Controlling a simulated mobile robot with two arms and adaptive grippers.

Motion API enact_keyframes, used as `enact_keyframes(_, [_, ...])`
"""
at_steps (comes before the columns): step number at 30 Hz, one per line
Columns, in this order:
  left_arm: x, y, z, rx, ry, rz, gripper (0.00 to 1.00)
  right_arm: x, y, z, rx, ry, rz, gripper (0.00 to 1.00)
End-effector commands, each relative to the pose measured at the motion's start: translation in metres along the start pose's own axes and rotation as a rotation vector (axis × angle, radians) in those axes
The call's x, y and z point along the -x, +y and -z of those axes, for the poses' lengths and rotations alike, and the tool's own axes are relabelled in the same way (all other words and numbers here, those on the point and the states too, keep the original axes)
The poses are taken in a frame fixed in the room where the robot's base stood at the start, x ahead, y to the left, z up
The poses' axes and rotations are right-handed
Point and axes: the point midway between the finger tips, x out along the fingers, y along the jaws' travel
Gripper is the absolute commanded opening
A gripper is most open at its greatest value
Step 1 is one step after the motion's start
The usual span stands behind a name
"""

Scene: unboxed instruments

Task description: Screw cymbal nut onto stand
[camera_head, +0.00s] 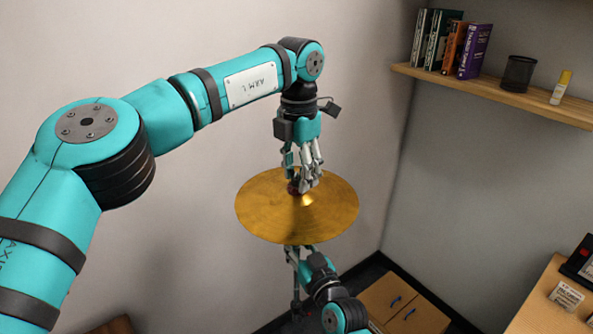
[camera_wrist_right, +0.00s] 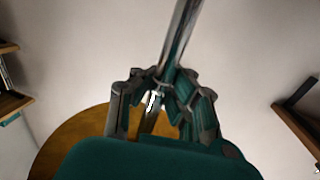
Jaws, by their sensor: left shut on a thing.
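The cymbal (camera_head: 260,212) is a wide gold disc in the middle of the head view. My left gripper (camera_head: 300,187) points down over its centre and is shut on a small dark red nut (camera_head: 293,187), mostly hidden by the fingers. Whether the nut touches the stand's top is hidden. My right gripper (camera_head: 291,252) is below the cymbal, partly hidden by it. In the right wrist view its fingers (camera_wrist_right: 162,85) close around the shiny metal rod of the stand (camera_wrist_right: 180,35). A brown round surface (camera_wrist_right: 75,140), seemingly the cymbal's underside, shows behind them.
A wall shelf (camera_head: 500,92) with books (camera_head: 474,50), a dark cup (camera_head: 518,73) and a small bottle (camera_head: 561,87) is at upper right. Space around the cymbal is clear.

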Motion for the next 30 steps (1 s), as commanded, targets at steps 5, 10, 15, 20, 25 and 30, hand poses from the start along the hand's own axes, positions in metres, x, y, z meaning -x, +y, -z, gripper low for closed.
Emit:
enact_keyframes(5, [-0.0001, 0.0094, 0.0032, -0.420, 0.005, -0.010, 0.02, 0.0020, 0.0050, 0.0006, -0.004, 0.004, -0.009, 0.00])
enact_keyframes(10, [0.0003, 0.0107, 0.0037, -0.609, 0.008, -0.012, 0.02, 0.0023, 0.0062, 0.0008, -0.003, 0.004, -0.011, 0.00])
enact_keyframes(15, [0.0004, 0.0110, 0.0038, -0.606, 0.009, -0.014, 0.50, 0.0024, 0.0069, 0.0011, -0.003, 0.005, -0.013, 0.00])
enact_keyframes(20, [0.0003, 0.0090, 0.0032, -0.609, 0.008, -0.012, 0.67, 0.0021, 0.0065, 0.0011, -0.001, 0.005, -0.012, 0.00])
enact_keyframes(25, [0.0001, 0.0068, 0.0027, -0.613, 0.008, -0.009, 0.67, 0.0017, 0.0058, 0.0012, 0.000, 0.005, -0.011, 0.00])
enact_keyframes(30, [0.0062, 0.0064, 0.0018, -0.614, 0.006, -0.009, 0.67, 0.0015, 0.0054, 0.0014, 0.001, 0.005, -0.010, 0.00])
